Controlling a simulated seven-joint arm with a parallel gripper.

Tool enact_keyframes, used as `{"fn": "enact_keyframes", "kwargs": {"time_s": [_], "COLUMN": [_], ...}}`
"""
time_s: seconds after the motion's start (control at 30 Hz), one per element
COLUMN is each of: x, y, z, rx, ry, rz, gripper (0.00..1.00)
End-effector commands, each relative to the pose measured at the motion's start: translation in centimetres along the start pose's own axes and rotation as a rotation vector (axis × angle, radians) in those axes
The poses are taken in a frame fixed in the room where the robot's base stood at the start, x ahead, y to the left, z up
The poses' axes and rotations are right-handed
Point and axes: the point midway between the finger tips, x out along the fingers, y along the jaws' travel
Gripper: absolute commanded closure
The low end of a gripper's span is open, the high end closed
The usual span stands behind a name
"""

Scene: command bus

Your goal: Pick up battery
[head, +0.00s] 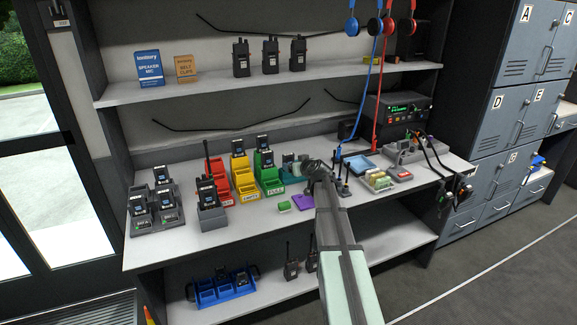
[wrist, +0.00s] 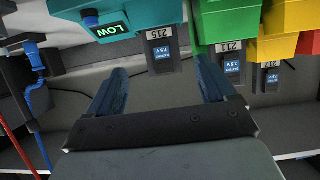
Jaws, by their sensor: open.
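Several black batteries with blue labels stand in coloured bins. Another (wrist: 270,78) is by the yellow bin (wrist: 285,20). In the head view, similar units stand in the green bin (head: 270,184) and yellow bin (head: 244,186). My gripper (wrist: 160,80) is open and empty, with unit 215 showing between and beyond its fingers. In the head view my arm hides part of the teal bin (head: 290,176).
A grey charger (head: 147,228) with several units is at the bench's left. Red and blue headset cords (head: 376,95) hang to the right.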

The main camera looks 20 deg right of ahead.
Motion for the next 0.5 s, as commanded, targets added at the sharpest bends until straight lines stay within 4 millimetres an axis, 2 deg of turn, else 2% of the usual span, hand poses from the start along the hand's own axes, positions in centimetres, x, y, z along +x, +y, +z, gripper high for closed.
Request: {"fn": "enact_keyframes", "kwargs": {"time_s": [0.3,0.5], "x": [4.1,4.3], "y": [-0.2,-0.3], "z": [0.0,0.1], "rx": [0.000,0.000], "ry": [0.000,0.000], "rz": [0.001,0.001], "gripper": [0.16,0.16]}}
